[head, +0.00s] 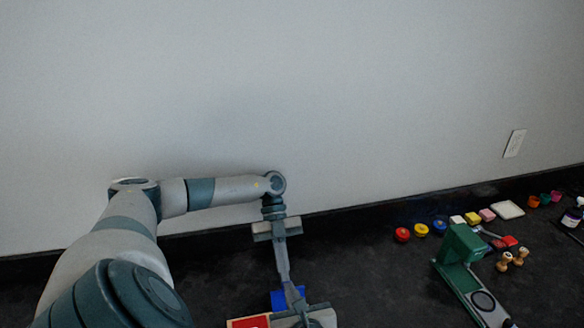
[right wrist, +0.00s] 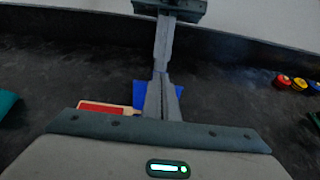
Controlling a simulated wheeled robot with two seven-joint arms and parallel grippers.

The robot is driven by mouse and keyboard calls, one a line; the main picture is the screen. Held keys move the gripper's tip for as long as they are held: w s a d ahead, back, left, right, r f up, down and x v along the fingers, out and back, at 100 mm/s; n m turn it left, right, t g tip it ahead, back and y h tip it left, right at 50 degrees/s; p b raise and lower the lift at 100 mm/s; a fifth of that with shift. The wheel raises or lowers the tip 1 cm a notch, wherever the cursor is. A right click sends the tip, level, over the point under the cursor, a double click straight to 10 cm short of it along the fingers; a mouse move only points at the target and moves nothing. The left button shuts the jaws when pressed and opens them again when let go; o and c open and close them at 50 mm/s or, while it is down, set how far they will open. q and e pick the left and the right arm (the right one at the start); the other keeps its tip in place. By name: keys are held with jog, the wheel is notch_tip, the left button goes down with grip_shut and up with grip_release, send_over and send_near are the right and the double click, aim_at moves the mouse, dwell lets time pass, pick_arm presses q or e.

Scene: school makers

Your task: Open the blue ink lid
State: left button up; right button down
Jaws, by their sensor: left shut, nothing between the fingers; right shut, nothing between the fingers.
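A small round blue pot (head: 440,226) stands on the dark table, right of a yellow pot (head: 421,230) and a red pot (head: 402,234); it also shows at the right edge of the right wrist view (right wrist: 315,86). A flat blue piece (head: 277,300) lies beneath the grippers, partly hidden by the fingers; I cannot tell whether it is an ink lid. My left gripper (head: 284,272) points down, shut and empty. My right gripper (head: 290,288) is shut and empty, its tips close to the left gripper's tips. Both are well left of the pots.
A red piece in a tan frame (head: 232,324) lies beside the blue piece. A green press (head: 462,250), wooden stampers (head: 504,262), a white tray (head: 508,210) and small cups (head: 533,201) stand at the right. The wall (head: 300,90) runs along the back. Table between grippers and pots is clear.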

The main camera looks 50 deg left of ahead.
pick_arm(q)
jog(key=o, duration=0.8)
jog(key=shift+s+d, duration=0.15)
jog(key=shift+d, duration=0.3)
jog(key=shift+o, duration=0.6)
jog(key=shift+f, duration=0.1)
pick_arm(e)
jog(key=shift+w+r, duration=0.1)
jog(key=shift+w, duration=0.15)
pick_arm(q)
jog(key=shift+s+g, duration=0.1)
jog(key=shift+g, duration=0.2)
pick_arm(e)
jog(key=shift+s, duration=0.2)
pick_arm(q)
notch_tip(320, 180, up, 10)
jog(key=w, duration=0.1)
jog(key=shift+a, duration=0.3)
pick_arm(e)
jog(key=shift+s, duration=0.1)
